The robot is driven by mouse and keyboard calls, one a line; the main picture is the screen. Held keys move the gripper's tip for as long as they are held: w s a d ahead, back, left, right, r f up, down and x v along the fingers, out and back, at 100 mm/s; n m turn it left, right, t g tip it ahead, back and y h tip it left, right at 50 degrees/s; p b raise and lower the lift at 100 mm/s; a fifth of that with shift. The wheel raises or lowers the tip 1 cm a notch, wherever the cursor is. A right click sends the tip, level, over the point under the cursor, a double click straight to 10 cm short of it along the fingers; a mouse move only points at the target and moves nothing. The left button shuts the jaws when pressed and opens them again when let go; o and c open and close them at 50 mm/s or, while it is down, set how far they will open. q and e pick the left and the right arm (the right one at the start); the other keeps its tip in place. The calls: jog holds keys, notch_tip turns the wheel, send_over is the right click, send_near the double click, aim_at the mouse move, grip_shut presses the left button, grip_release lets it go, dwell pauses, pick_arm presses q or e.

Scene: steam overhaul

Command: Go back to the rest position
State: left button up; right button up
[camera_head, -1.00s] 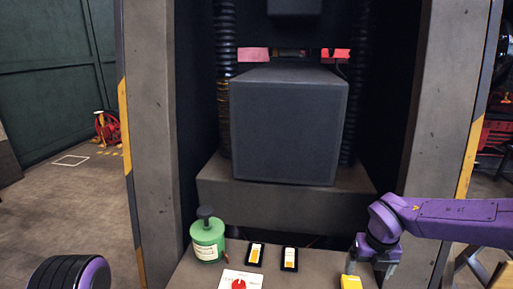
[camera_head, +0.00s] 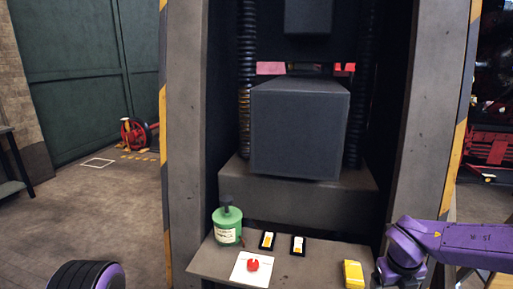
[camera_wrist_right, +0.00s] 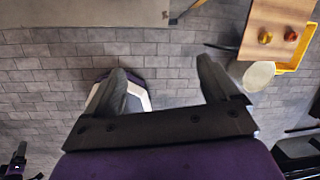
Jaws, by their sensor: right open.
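My right gripper (camera_wrist_right: 168,88) is open and empty in the right wrist view, its two dark fingers apart above the grey tiled floor. In the head view my purple right arm comes in from the right, and its wrist end is low at the right edge of the console shelf (camera_head: 215,262). The fingers are hardly visible there. A yellow block (camera_head: 353,274) lies on the shelf just left of that arm. Only a dark and purple rounded part of my left arm shows at the lower left, and my left gripper is not visible.
A big dark block (camera_head: 296,130) stands behind. A wooden table (camera_wrist_right: 278,30) and a pale round stool (camera_wrist_right: 259,75) show in the right wrist view.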

jog(key=s+f+n+t+h, duration=0.2)
jog(key=s+f+n, duration=0.2)
jog(key=f+n, duration=0.5)
jog(key=s+f+n+t+h, duration=0.2)
jog(key=s+f+n, duration=0.2)
jog(key=f+n, duration=0.45)
jog(key=s+a+f+n+y, duration=0.1)
jog(key=s+f+n, duration=0.2)
jog(key=s, duration=0.3)
jog(key=s+a+f+n+g+y, duration=0.1)
jog(key=s+f+n, duration=0.2)
jog(key=s, duration=0.4)
jog(key=s+a+f+n+g+b, duration=0.1)
jog(key=s+f+n, duration=0.2)
jog(key=s+n, duration=0.2)
jog(key=shift+s+a+n+y, duration=0.25)
jog(key=shift+s+n+y, duration=0.15)
jog(key=shift+s, duration=0.6)
